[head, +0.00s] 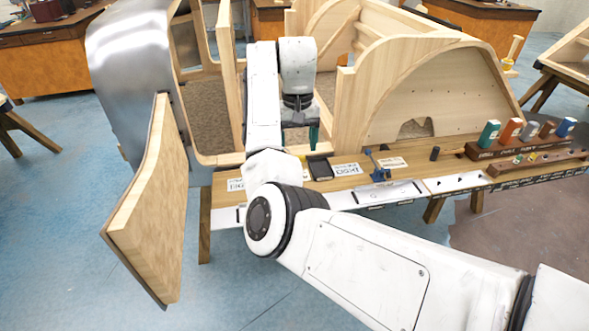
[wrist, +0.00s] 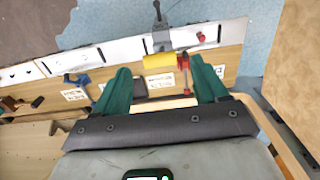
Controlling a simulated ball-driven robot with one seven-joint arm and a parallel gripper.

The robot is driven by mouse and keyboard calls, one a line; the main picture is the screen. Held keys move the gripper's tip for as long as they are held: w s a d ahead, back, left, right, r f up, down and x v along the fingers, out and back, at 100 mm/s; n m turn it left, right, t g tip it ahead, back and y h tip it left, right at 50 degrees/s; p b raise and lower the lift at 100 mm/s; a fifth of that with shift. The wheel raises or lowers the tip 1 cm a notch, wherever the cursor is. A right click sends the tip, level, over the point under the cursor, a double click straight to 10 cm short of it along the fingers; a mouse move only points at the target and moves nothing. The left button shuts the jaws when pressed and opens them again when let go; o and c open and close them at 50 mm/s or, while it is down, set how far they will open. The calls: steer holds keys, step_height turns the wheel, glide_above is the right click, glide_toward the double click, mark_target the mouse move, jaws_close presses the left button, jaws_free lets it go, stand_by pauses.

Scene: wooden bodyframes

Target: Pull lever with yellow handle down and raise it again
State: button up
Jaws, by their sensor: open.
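The yellow handle (wrist: 158,60) is a short cylinder lying crosswise in the wrist view. It appears between the tips of my gripper (wrist: 160,65), near the bench's metal edge strip. The two green fingers are spread apart, one to each side of the handle. I cannot tell how far beyond the tips the handle is, and no contact shows. In the head view my gripper (head: 313,136) points down above the bench, with its green finger visible. My own arm hides much of the bench there, and the handle is not clearly visible.
A red-handled tool (wrist: 184,64) stands close right of the yellow handle. A dark clamp part (wrist: 157,14) is just above it. A blue clamp (head: 378,172) sits farther right on the bench. A wooden door panel (head: 157,205) juts out at the left.

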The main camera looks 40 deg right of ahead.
step_height(320, 180, down, 8)
steer(key=shift+f, duration=0.2)
steer(key=shift+c, duration=0.3)
jaws_close()
stand_by(0.6)
